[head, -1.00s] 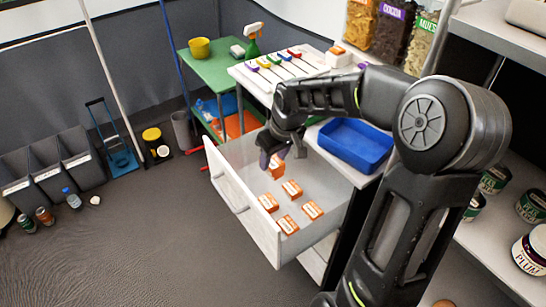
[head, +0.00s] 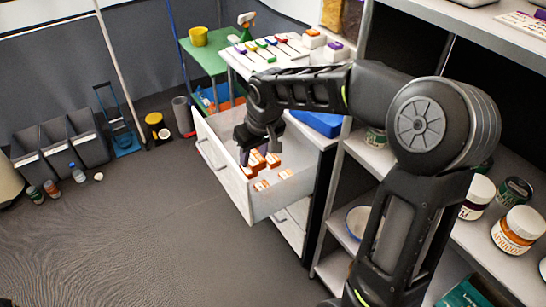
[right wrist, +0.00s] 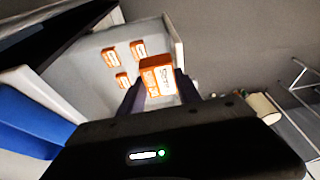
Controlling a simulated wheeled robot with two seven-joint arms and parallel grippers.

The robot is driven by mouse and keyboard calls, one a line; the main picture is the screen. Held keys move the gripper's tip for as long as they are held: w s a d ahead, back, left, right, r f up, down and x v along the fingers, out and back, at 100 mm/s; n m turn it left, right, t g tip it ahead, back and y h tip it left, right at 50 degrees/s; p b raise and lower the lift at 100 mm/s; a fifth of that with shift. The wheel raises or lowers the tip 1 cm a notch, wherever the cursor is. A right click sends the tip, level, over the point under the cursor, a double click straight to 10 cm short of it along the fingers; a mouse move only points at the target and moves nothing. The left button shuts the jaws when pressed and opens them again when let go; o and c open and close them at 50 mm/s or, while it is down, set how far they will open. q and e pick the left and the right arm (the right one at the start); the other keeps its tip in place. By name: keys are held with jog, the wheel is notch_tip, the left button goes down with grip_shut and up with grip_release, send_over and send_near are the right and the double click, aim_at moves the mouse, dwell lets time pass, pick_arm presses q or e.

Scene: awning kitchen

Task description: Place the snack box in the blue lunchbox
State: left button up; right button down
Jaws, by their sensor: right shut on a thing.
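The snack box (right wrist: 158,77) is a small orange box with white lettering. My right gripper (right wrist: 160,88) is shut on it, with one finger on each side. In the head view my right gripper (head: 257,154) hangs over the open white drawer (head: 228,165), with the held box (head: 256,158) at its fingertips. The blue lunchbox (head: 317,123) is on the counter right of the drawer, partly hidden behind my right arm. It also shows at the left of the right wrist view (right wrist: 30,122). My left gripper is not in view.
Several similar orange boxes (head: 286,174) lie in the drawer, close to the held one. Shelves with jars (head: 518,230) stand at the right. The floor at left is mostly clear.

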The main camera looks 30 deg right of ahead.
jog(key=w+a+r+b, duration=0.2)
jog(key=w+a, duration=0.1)
jog(key=a, duration=0.6)
notch_tip(320, 180, down, 8)
jog(key=a+b, duration=0.1)
jog(key=b, duration=0.7)
jog(key=shift+a+r, duration=0.25)
jog(key=shift+a, duration=0.05)
jog(key=shift+r, duration=0.15)
